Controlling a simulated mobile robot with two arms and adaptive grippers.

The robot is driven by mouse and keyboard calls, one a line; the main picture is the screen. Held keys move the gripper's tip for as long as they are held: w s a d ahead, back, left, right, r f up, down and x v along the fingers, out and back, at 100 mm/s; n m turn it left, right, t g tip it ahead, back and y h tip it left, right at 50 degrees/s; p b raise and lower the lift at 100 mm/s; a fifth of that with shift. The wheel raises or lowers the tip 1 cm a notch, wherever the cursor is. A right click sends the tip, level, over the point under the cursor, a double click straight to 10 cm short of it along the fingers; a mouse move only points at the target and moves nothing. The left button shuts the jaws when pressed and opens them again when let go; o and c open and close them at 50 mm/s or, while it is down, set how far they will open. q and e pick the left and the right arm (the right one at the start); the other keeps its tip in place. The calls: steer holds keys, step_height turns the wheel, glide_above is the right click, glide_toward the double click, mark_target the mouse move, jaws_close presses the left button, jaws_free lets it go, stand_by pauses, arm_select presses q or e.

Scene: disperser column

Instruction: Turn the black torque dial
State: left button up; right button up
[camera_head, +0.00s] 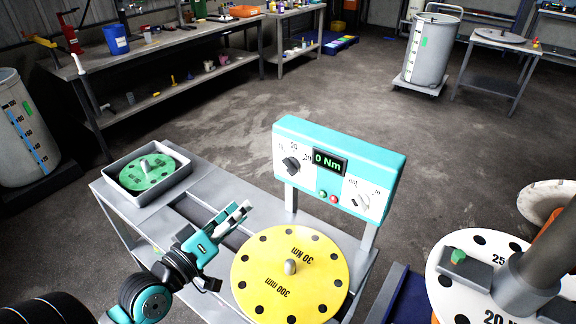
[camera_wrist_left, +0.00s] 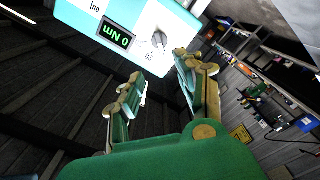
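The black torque dial (camera_head: 291,166) sits on the left of the teal-framed panel (camera_head: 340,139), with number marks around it. It also shows in the left wrist view (camera_wrist_left: 160,40), where the panel appears upside down. The panel's display (camera_head: 329,162) reads 0 Nm. My left gripper (camera_head: 241,211) is in front of the panel, lower and to the left of the dial, apart from it. In the left wrist view its two fingers (camera_wrist_left: 160,82) are spread with nothing between them. My right gripper is not in view.
A pale dial (camera_head: 360,200) and green and red buttons (camera_head: 328,197) are on the same panel. A yellow disc (camera_head: 290,297) with a central peg lies below it. A tray (camera_head: 185,164) with a green disc stands at the left. A white disc (camera_head: 447,292) is at the right.

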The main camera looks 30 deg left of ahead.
arm_select(q)
steer(key=p, duration=0.2)
glide_toward(287, 169)
steer(key=w, duration=0.2)
steer(key=w+p, duration=0.1)
steer(key=w, duration=0.2)
steer(key=w+d, duration=0.1)
steer(key=w, duration=0.1)
steer(key=shift+w, duration=0.35)
steer(key=shift+w+p, duration=0.35)
steer(key=shift+w, duration=0.15)
steer(key=shift+f, duration=0.1)
jaws_close()
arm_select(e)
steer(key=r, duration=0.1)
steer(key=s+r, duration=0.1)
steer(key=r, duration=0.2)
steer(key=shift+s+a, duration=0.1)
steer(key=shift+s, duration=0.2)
